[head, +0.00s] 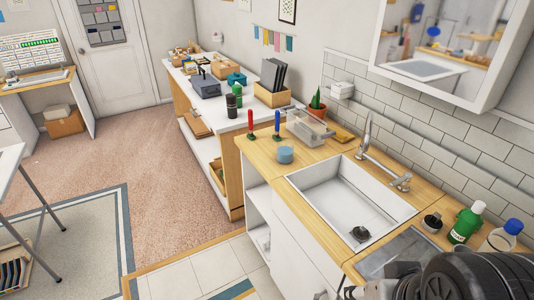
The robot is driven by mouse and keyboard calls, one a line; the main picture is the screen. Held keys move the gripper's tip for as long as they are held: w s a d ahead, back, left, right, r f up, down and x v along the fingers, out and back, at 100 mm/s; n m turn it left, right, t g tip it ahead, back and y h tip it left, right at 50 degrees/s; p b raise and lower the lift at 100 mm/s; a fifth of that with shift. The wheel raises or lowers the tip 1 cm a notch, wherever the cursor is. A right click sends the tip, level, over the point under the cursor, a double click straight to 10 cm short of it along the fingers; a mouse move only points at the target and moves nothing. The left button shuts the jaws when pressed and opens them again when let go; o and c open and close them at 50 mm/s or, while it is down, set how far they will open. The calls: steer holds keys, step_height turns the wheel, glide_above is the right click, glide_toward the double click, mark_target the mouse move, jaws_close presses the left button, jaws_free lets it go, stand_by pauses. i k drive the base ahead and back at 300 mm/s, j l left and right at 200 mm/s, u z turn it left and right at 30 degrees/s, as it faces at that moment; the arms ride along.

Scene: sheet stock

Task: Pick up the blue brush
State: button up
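An upright tool with a blue handle (277,124), which looks like the blue brush, stands on the wooden counter left of the sink. Its lower end is dark green and small in view. A similar upright tool with a red handle (251,122) stands just left of it. A light blue round item (286,155) sits in front of them. My arm fills the bottom right corner, and my gripper (346,290) shows only in part at the bottom edge, well apart from the blue brush. Its fingers are too cut off to judge their opening.
A white sink (345,203) with a tall faucet (366,135) lies between my arm and the brush. A green bottle (466,224) and a blue-capped bottle (503,236) stand at the right.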

mark_target(276, 137)
steer(key=u, duration=0.25)
steer(key=i+j+z, duration=0.1)
steer(key=i+j, duration=0.45)
steer(key=i, duration=0.15)
steer(key=i+j+z, duration=0.2)
steer(key=i+j, duration=0.2)
steer(key=i, duration=0.2)
steer(key=i+j+z, duration=0.25)
steer(key=i+j, duration=0.2)
steer(key=i+j+z, duration=0.2)
steer(key=i+j, duration=0.4)
steer(key=i+j+z, duration=0.25)
steer(key=i+j, duration=0.2)
steer(key=j, duration=0.2)
